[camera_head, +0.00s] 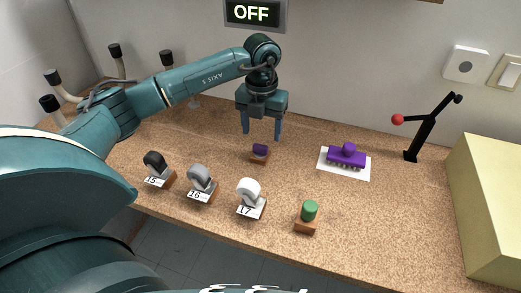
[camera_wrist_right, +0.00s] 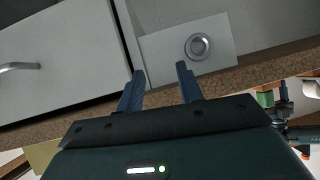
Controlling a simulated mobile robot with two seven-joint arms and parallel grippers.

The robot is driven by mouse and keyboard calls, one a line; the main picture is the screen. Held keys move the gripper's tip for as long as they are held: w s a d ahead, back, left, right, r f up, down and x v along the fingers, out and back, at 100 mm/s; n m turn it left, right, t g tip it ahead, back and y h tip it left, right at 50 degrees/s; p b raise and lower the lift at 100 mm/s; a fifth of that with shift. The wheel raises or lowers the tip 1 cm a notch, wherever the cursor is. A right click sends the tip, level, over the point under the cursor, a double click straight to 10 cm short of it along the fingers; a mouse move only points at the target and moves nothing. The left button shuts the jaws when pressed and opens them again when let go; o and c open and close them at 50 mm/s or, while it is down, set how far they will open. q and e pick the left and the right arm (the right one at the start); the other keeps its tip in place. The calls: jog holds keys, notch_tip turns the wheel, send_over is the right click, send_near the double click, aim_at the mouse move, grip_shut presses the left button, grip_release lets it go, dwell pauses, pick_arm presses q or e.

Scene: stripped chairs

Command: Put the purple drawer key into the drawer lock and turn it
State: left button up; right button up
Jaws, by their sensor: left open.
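A small purple piece (camera_head: 260,148), likely the drawer key's head, stands in a brown block on the table. My left gripper (camera_head: 262,135) is open just above and behind it, fingers pointing down, apart from it as far as I can tell. In the right wrist view, a round silver lock (camera_wrist_right: 199,46) sits on a pale plate below the table edge. My right gripper (camera_wrist_right: 160,70) is open and empty, its fingertips pointing toward the front near the lock. The key's shaft is hidden.
A green-topped block (camera_head: 309,211) and blocks numbered 15, 16 and 17 (camera_head: 250,193) stand along the front. A purple brush-like piece (camera_head: 346,155) lies on white paper. A black lever (camera_head: 425,132) and yellow box (camera_head: 493,210) are right. A drawer handle (camera_wrist_right: 20,66) shows left.

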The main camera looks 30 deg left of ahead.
aim_at(260, 145)
pick_arm(q)
notch_tip(260, 145, down, 4)
jog(key=shift+s+f, duration=0.15)
jog(key=shift+f, duration=0.1)
jog(key=shift+c, duration=0.2)
jog(key=shift+a, duration=0.1)
jog(key=c, duration=1)
